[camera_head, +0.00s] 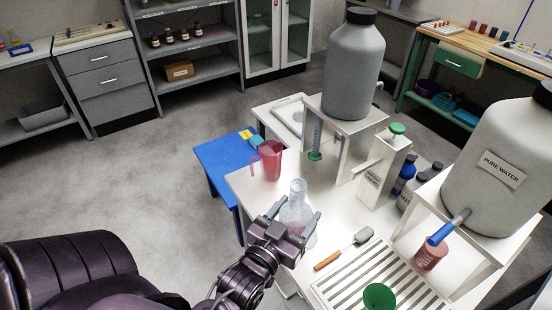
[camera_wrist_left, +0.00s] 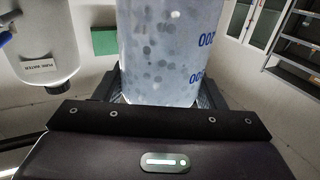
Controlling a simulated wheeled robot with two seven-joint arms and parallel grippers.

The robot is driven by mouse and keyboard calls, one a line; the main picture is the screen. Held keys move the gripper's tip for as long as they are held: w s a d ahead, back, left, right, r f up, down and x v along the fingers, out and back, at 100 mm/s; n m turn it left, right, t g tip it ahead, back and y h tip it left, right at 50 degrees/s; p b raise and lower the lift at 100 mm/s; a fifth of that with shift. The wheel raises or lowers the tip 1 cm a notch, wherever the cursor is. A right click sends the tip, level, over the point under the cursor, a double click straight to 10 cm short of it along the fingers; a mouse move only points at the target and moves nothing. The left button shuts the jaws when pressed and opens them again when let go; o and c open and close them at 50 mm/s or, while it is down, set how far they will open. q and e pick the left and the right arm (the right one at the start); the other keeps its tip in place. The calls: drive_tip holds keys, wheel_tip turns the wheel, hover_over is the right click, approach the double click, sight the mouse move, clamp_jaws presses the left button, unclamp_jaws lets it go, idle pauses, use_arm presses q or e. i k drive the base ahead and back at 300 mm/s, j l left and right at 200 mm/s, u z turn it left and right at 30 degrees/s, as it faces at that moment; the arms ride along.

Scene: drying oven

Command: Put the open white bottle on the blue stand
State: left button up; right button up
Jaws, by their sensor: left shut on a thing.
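A translucent whitish vessel (camera_head: 297,205) with an open narrow neck stands out above the white table at the middle of the head view. My left gripper (camera_head: 292,229) is shut on its lower body. In the left wrist view the vessel (camera_wrist_left: 170,50) fills the space between the fingers and shows blue numbers. It looks about upright; its base is partly hidden, and I cannot tell whether it touches the table. The blue stand (camera_head: 213,160) is a low blue table at the white table's far left side. My right gripper is not in view.
A red jug (camera_head: 271,163) stands on the white table's far left corner, near the blue stand. A yellow item (camera_head: 246,135) lies on the stand's far edge. A spatula (camera_head: 343,250), a slotted rack (camera_head: 350,290) and a grey tank (camera_head: 352,70) are to the right.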

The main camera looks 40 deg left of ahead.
sight(230, 163)
drive_tip(key=i+j+z, duration=0.3)
drive_tip(key=j, duration=1.6)
drive_tip(key=j+z, duration=0.3)
drive_tip(key=j, duration=1.55)
drive_tip(key=k, duration=0.05)
